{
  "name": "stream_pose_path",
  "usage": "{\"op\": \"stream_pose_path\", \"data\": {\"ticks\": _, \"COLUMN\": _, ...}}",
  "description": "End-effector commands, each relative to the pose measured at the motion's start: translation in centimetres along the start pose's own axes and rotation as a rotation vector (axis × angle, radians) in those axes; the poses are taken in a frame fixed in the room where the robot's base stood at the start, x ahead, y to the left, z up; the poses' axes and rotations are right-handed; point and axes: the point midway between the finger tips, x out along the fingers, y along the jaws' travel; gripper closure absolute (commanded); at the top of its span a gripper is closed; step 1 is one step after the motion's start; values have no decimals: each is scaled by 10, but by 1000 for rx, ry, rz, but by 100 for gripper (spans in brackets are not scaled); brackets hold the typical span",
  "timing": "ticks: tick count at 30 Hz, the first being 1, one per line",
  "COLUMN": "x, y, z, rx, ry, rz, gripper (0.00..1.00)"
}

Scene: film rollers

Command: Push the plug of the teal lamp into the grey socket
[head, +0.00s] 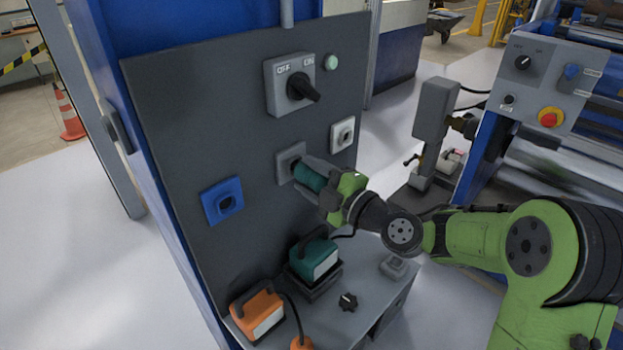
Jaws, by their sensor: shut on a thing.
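My gripper (318,179) is shut on the teal plug (306,176) in the head view. The plug's front end is at the grey socket (287,154) on the dark panel. I cannot tell how deep the plug sits in the socket, because the plug and my fingers cover the socket's opening. The teal lamp (313,259) stands on a dark base on the small table below. A dark cable shows at the lamp's right.
A blue socket (223,201) is left of the grey one and a white socket (343,134) right of it. An OFF/ON switch (290,84) is above. An orange lamp (258,313), a black knob (347,301) and a grey block (393,266) are on the table.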

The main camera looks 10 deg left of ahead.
Motion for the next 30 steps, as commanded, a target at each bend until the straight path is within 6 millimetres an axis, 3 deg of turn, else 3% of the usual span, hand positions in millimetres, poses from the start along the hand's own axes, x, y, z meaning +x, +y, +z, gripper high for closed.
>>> {"op": "stream_pose_path", "data": {"ticks": 20, "x": 12, "y": 1, "z": 0, "rx": 0, "ry": 1, "rz": -1, "gripper": 89}}
{"op": "stream_pose_path", "data": {"ticks": 21, "x": 12, "y": 0, "z": 0, "rx": 0, "ry": 0, "rz": -1, "gripper": 48}}
{"op": "stream_pose_path", "data": {"ticks": 26, "x": 12, "y": 0, "z": 0, "rx": 0, "ry": 0, "rz": -1, "gripper": 24}}
{"op": "stream_pose_path", "data": {"ticks": 30, "x": 12, "y": 0, "z": 0, "rx": 0, "ry": 0, "rz": -1, "gripper": 23}}
